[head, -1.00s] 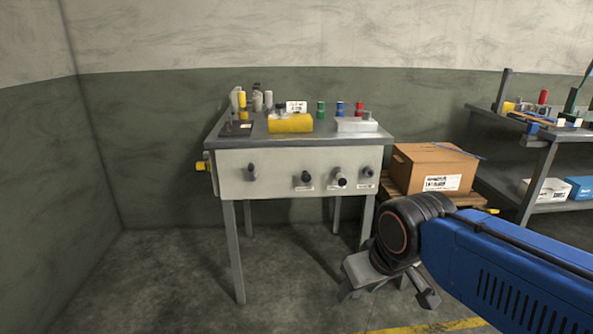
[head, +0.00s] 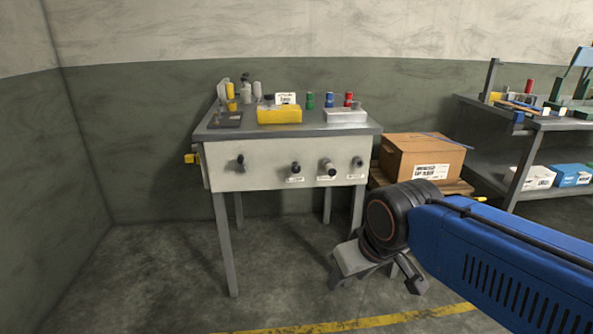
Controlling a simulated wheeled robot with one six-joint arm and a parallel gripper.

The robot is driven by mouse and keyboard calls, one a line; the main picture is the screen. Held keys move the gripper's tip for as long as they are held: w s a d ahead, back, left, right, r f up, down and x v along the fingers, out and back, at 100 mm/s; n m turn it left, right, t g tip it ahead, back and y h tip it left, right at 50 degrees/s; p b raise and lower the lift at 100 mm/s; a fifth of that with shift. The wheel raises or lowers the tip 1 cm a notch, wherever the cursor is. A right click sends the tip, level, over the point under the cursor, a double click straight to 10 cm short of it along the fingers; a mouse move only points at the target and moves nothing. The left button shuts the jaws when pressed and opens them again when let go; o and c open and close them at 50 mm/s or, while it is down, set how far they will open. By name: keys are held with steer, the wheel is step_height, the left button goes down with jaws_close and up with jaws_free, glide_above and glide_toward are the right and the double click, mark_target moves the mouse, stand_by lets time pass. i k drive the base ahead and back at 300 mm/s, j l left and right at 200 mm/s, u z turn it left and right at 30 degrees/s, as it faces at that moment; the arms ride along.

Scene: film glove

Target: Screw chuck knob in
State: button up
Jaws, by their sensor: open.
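Several dark knobs stick out of the pale front panel (head: 265,166) of a grey workbench. One knob (head: 240,163) is at the left, one knob (head: 295,168) is near the middle, a larger pale-bodied knob (head: 328,168) is right of it, and one knob (head: 357,162) is at the right end. Small labels sit below three of them; I cannot read them or tell which is the chuck knob. My gripper (head: 375,283) hangs at the end of my blue arm, in front of and below the panel's right side. It is open, apart from the knobs, with nothing visible in it.
The bench top (head: 210,133) bears a yellow box (head: 279,115), a white box (head: 346,116) and several coloured cylinders. A cardboard box (head: 421,158) on a pallet stands right of the bench. A shelf rack (head: 510,160) is farther right. The floor (head: 150,290) in front is clear.

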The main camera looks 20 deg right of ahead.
mark_target(295, 168)
steer(key=i+j, duration=0.1)
steer(key=i+j+z, duration=0.1)
steer(key=z, duration=0.25)
steer(key=j+z, duration=0.35)
steer(key=z, duration=0.9)
steer(key=i+j, duration=0.05)
